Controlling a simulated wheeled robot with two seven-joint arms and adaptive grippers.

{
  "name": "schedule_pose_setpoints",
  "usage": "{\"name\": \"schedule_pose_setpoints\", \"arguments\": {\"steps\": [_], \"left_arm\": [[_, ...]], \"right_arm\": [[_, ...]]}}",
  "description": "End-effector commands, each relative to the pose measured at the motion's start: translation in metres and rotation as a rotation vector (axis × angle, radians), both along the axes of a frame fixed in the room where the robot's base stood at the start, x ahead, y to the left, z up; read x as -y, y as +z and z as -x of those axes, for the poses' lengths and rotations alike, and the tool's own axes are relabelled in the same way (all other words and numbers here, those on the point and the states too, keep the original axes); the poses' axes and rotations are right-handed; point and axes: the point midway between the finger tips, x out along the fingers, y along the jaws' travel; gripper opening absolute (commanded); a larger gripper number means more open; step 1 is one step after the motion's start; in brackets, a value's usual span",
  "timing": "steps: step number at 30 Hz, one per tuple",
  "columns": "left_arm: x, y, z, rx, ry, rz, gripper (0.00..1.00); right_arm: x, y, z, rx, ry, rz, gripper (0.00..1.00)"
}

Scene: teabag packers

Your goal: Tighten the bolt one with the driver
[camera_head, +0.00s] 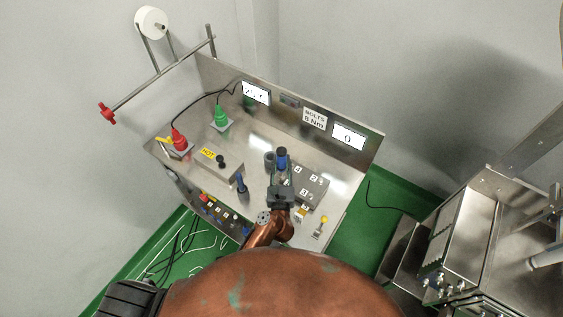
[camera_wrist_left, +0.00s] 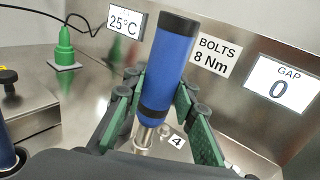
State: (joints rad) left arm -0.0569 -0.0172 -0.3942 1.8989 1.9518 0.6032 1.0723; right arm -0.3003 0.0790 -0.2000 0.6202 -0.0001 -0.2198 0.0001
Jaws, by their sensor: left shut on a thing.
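My left gripper (camera_head: 282,175) is shut on a driver with a blue handle (camera_head: 282,156). In the left wrist view the green-padded fingers (camera_wrist_left: 150,100) close on both sides of the blue handle (camera_wrist_left: 168,62), which has black bands. The driver is close to upright, with its silver shaft (camera_wrist_left: 145,135) pointing down beside a label 4. The bolt block (camera_head: 312,188) with numbered labels lies just right of the gripper. The gripper partly covers it, and I cannot make out bolt one or whether the tip touches a bolt. My right gripper is not in view.
A second blue handle (camera_head: 241,183) stands left of the gripper. A HOT-labelled box (camera_head: 217,163), red cone (camera_head: 180,140) and green cone (camera_head: 221,119) are further left. The back panel (camera_head: 290,102) carries displays and an 8 Nm bolts sign.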

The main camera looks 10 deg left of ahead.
Motion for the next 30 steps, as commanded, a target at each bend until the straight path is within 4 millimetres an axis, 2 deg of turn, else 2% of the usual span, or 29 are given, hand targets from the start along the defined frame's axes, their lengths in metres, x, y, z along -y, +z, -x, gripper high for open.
{"name": "schedule_pose_setpoints", "arguments": {"steps": [30], "left_arm": [[0.000,-0.009,0.000,0.002,0.000,0.001,0.00]], "right_arm": [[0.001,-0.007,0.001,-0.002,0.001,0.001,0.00]]}}
